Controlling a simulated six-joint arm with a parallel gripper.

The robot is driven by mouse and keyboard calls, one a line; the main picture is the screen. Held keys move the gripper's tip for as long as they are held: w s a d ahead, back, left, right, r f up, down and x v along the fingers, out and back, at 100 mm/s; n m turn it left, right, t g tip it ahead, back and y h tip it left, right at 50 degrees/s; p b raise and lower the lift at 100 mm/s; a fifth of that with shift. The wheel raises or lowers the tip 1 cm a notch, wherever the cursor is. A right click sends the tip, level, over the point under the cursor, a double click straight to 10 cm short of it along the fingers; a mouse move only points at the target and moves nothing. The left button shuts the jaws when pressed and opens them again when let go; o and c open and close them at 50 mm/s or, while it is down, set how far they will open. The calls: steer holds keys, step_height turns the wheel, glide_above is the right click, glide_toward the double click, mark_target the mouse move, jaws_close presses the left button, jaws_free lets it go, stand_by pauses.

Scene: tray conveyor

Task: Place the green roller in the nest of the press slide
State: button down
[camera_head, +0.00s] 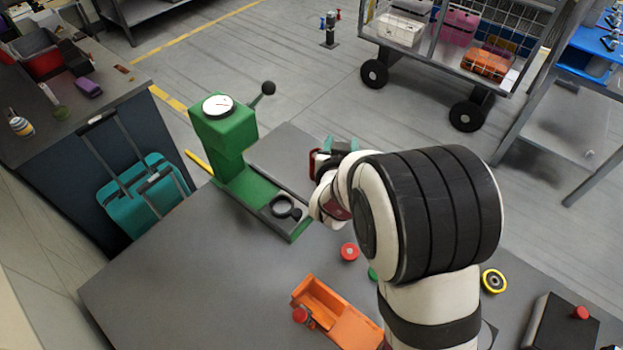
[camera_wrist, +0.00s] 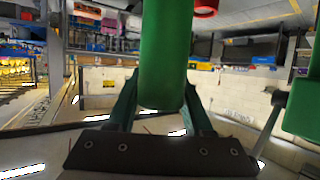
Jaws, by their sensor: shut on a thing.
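The green roller (camera_wrist: 166,50) is between the teal fingers of my gripper (camera_wrist: 162,92) in the wrist view, and the gripper is shut on it. In the head view my gripper (camera_head: 338,147) is mostly hidden by my own arm, and the held roller cannot be made out. It is beyond and to the right of the slide. The green press (camera_head: 228,135) stands at the left with a white dial on top and a black-knobbed lever. Its slide carries a dark ring-shaped nest (camera_head: 284,206), which looks empty. The press's green body (camera_wrist: 302,108) also shows at the right edge of the wrist view.
A red roller (camera_head: 349,252) stands in front of the slide. An orange bin (camera_head: 340,318) lies nearer. A yellow-and-black roller (camera_head: 494,281) and a black box with a red button (camera_head: 560,325) are at the right. The table's left front is clear.

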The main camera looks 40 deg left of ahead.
steer(key=s+d+r, duration=0.1)
steer(key=s, duration=0.4)
glide_above(285, 199)
step_height(285, 199, down, 6)
steer(key=f, duration=0.1)
steer(key=shift+f, duration=1.7)
steer(key=shift+c, duration=1.5)
jaws_free()
steer(key=shift+f, duration=0.2)
